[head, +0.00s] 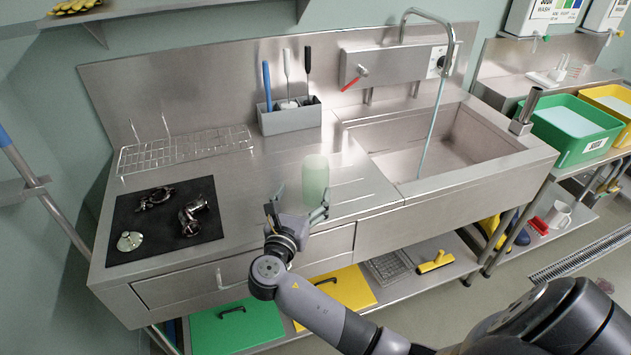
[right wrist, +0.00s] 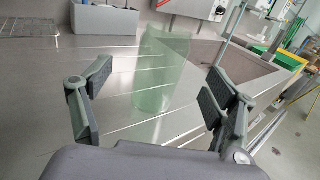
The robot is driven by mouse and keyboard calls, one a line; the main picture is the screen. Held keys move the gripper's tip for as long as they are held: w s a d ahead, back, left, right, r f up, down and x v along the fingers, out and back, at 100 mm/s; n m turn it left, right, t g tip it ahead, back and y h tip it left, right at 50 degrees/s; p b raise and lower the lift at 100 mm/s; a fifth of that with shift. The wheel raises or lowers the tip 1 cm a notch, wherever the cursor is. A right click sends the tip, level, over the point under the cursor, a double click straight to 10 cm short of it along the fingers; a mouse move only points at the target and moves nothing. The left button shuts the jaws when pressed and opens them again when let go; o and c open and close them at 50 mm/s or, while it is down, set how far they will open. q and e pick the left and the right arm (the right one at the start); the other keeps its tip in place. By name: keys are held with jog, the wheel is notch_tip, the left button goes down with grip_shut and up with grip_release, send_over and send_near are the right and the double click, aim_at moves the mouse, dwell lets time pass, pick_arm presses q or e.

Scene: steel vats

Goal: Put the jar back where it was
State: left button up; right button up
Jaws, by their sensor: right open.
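The jar (head: 315,180) is a translucent pale green cylinder standing upright on the steel drainboard, left of the sink. It also shows in the right wrist view (right wrist: 164,70), ahead of and between the fingers. My right gripper (head: 298,209) is open at the near side of the jar, with its fingers spread and nothing held. In the right wrist view the fingertips (right wrist: 155,92) stand apart on either side, and I cannot tell whether either touches the jar. My left gripper is not in view.
A wire rack (head: 185,150) and a black mat (head: 165,222) with metal parts lie to the left. A grey holder (head: 290,119) with brushes stands behind. The sink (head: 440,145) with running tap is to the right. A green bin (head: 567,130) stands farther right.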

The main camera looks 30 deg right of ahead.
aim_at(319, 166)
jog(key=x, duration=0.4)
jog(key=p+x, duration=0.1)
jog(key=x, duration=0.1)
jog(key=p+x, duration=0.1)
jog(key=x, duration=0.1)
jog(key=shift+s+d+f, duration=0.1)
jog(key=shift+d, duration=0.25)
jog(key=shift+w+d+f, duration=0.1)
jog(key=shift+w+d, duration=0.2)
jog(key=c, duration=1.5)
jog(key=shift+c, duration=0.2)
